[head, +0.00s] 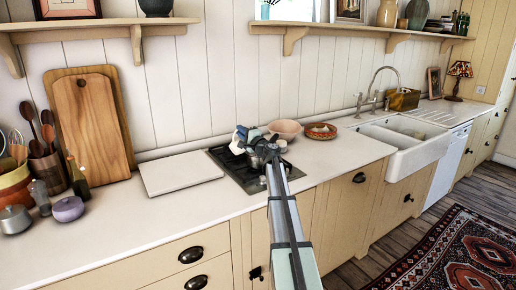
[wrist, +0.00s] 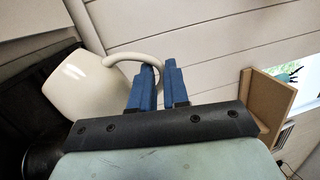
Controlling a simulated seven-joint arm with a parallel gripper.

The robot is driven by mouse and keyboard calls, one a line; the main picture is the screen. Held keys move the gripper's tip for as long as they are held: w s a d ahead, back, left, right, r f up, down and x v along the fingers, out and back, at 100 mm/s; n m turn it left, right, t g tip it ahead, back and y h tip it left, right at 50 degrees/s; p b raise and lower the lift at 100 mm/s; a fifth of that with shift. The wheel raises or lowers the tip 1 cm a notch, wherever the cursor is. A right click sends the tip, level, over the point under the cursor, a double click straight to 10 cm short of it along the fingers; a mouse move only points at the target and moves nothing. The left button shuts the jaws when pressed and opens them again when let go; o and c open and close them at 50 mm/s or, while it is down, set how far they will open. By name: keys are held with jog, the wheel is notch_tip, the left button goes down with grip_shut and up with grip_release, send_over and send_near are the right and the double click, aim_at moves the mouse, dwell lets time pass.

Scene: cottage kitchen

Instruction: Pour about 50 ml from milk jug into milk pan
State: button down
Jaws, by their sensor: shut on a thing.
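The cream milk jug (wrist: 75,85) fills the left of the wrist view, with its curved handle (wrist: 122,57) between the blue fingers. My gripper (wrist: 157,78) is shut on that handle. In the head view the jug (head: 236,146) shows as a small pale shape beside my gripper (head: 246,135), above the black hob (head: 225,160). The jug looks tilted, but I cannot tell how far, and no stream of milk shows. I cannot make out the milk pan clearly; my arm and gripper cover part of the hob.
A pink bowl (head: 285,128) and a terracotta dish (head: 321,131) stand behind and right of the hob. A pale board (head: 180,172) lies left of it. The wall shelf (head: 360,32) runs above.

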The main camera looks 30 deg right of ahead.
aim_at(234, 136)
jog(key=shift+d+r+m+h, duration=0.3)
jog(key=shift+d+r+m, duration=0.2)
jog(key=shift+m, duration=0.4)
dwell(1.4)
jog(key=a+f+n, duration=0.1)
jog(key=n, duration=0.1)
jog(key=a+f+n+y, duration=0.1)
jog(key=shift+n, duration=0.4)
jog(key=shift+a+n, duration=0.45)
jog(key=shift+n, duration=0.45)
jog(key=shift+a+f+n+g+y, duration=0.45)
jog(key=shift+a+f+n, duration=0.2)
jog(key=shift+n, duration=0.55)
jog(key=shift+r, duration=0.1)
jog(key=shift+a, duration=0.15)
